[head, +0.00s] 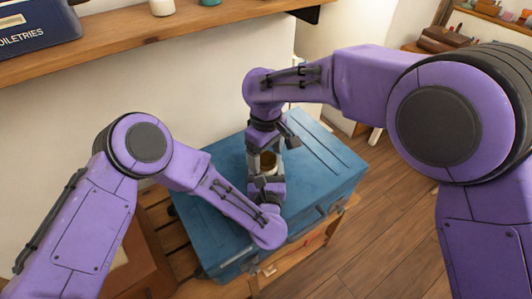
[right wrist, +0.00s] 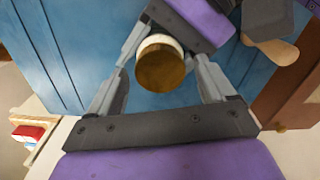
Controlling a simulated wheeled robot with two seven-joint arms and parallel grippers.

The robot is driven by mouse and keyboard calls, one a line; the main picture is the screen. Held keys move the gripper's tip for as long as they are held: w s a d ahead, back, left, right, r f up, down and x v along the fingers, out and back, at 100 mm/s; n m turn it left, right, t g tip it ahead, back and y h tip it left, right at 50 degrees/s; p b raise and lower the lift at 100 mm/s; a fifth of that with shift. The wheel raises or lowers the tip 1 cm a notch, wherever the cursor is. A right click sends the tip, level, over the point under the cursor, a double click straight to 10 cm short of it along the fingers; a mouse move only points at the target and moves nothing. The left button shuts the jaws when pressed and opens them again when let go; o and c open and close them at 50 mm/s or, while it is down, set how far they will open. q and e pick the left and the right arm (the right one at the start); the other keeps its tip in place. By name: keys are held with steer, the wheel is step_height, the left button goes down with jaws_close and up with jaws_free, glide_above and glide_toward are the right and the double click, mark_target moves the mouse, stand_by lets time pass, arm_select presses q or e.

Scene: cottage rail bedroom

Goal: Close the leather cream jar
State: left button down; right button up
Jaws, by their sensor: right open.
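The leather cream jar (head: 268,169) is a small pale jar with a brown round top, above the blue chest between my two grippers. In the right wrist view its brown top (right wrist: 162,68) faces the camera, with a white band behind it; I cannot tell how tightly the top sits. My right gripper (head: 265,150) is open over the jar, its grey fingers spread on either side in the wrist view. My left gripper (head: 267,180) is close against the jar from the near side. Its fingers are largely hidden, so its grip is unclear.
The blue chest (head: 325,155) has bare lid at right and stands on a wooden slatted support. A wooden shelf (head: 130,42) above left carries a dark toiletries box (head: 38,22) and a white jar (head: 162,7). Open floor is at right.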

step_height(320, 180, up, 4)
steer(key=shift+r, duration=0.2)
